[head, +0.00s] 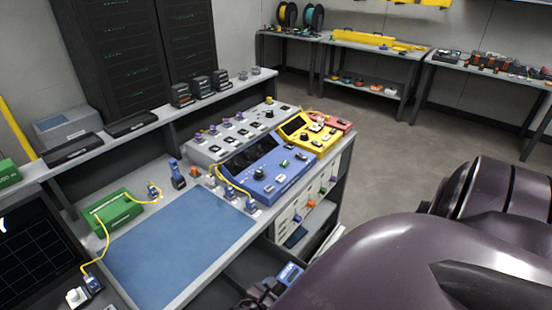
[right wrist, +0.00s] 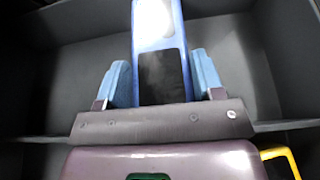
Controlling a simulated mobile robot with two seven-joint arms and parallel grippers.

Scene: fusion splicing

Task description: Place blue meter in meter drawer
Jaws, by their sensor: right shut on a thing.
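The blue meter (head: 290,274) shows at the bottom of the head view, low beside the workbench. In the right wrist view the blue meter (right wrist: 157,28), with a dark lower face, stands between the two blue fingers of my right gripper (right wrist: 162,78). My right gripper (head: 268,291) is shut on it. The open grey drawer (right wrist: 70,70) lies below and around the meter in the right wrist view; I cannot tell whether the meter touches its floor. The drawer (head: 240,277) is partly hidden by my right arm in the head view. My left gripper is not in view.
A blue mat (head: 180,245) covers the clear front part of the workbench. A blue device (head: 268,170) and a yellow device (head: 310,132) stand on its right part. A divider (right wrist: 30,139) crosses the drawer near my gripper. A yellow curved piece (right wrist: 283,158) shows at the lower right.

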